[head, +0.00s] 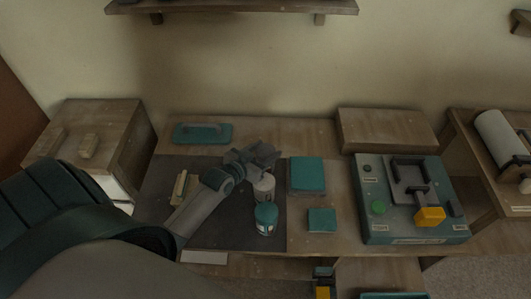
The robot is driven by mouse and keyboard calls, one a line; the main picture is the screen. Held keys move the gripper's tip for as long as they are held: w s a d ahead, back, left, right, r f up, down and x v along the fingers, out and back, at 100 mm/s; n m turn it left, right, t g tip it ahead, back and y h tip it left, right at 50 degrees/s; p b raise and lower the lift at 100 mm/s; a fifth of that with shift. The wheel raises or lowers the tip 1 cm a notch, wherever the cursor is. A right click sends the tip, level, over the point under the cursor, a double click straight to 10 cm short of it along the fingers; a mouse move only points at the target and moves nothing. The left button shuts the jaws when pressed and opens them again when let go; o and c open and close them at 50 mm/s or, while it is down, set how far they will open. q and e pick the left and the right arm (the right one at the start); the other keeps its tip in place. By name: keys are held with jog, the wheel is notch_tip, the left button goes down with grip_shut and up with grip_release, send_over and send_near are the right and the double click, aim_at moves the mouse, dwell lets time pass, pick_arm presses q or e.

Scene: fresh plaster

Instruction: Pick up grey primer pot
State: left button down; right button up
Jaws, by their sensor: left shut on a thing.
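The grey primer pot (264,187) is a small pale grey pot over the dark mat (215,228). My left gripper (262,163) reaches in from the left and is shut on the pot from its far side. The gripper hides part of the pot's top. I cannot tell if the pot's base touches the mat. A teal pot (265,219) with a pale label stands just in front of the grey pot. My right gripper is not in view.
A teal float (203,133) lies behind the mat. Teal blocks (307,174) sit to the right, then a teal machine (413,235) with a yellow part. A wooden box (386,130) stands at the back. A shelf (235,6) hangs above.

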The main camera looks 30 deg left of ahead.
pick_arm(q)
jog(key=shift+r, duration=0.2)
jog(key=shift+r, duration=0.6)
notch_tip(320, 180, up, 2)
jog(key=shift+r+b, duration=0.1)
jog(key=shift+b, duration=0.5)
jog(key=d+r+b, duration=0.2)
jog(key=d+r, duration=0.5)
jog(key=d, duration=0.4)
jog(key=shift+d+r+b, duration=0.15)
jog(key=shift+d+b, duration=0.2)
jog(key=shift+w, duration=0.1)
